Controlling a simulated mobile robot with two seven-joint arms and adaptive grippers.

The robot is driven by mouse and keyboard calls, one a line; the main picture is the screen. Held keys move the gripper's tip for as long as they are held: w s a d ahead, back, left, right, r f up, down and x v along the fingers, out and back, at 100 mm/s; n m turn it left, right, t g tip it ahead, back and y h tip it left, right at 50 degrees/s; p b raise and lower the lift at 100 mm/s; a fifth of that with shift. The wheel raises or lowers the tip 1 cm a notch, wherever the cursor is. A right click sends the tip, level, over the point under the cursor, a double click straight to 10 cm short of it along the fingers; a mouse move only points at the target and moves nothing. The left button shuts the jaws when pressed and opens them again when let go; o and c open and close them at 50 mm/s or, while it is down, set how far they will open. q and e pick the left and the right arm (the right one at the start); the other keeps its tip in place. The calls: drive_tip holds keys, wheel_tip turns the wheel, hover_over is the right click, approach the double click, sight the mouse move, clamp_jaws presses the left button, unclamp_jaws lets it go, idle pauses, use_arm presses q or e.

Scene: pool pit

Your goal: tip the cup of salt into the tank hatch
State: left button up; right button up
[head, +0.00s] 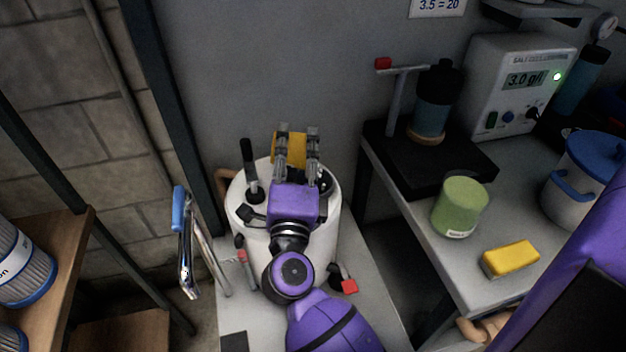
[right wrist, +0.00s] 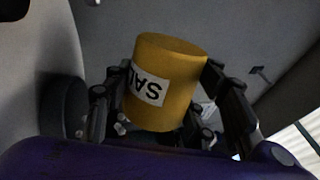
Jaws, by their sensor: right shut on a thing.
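My right gripper (head: 299,130) is shut on the yellow salt cup (head: 291,148), above the far part of the white tank (head: 285,240). In the right wrist view the cup (right wrist: 182,88) sits between the two fingers, with a white label whose letters appear upside down. I cannot see into the cup, and no salt shows falling. The tank's top carries a black upright handle (head: 249,165) on the left. A dark part shows right of my gripper; my gripper and arm cover much of the top, so I cannot make out the hatch opening. My left gripper is not in view.
At the right a grey bench (head: 415,215) holds a green cup (head: 460,206), a yellow sponge (head: 510,259), a blue-lidded tub (head: 582,180) and a salt meter box (head: 515,85). A blue-handled metal tool (head: 184,240) is left of the tank. A wooden shelf (head: 60,255) stands further left.

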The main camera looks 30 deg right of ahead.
drive_tip(key=shift+s+d+r+m+h, duration=0.15)
drive_tip(key=shift+d+m+h, duration=0.15)
drive_tip(key=shift+m, duration=0.8)
idle(1.7)
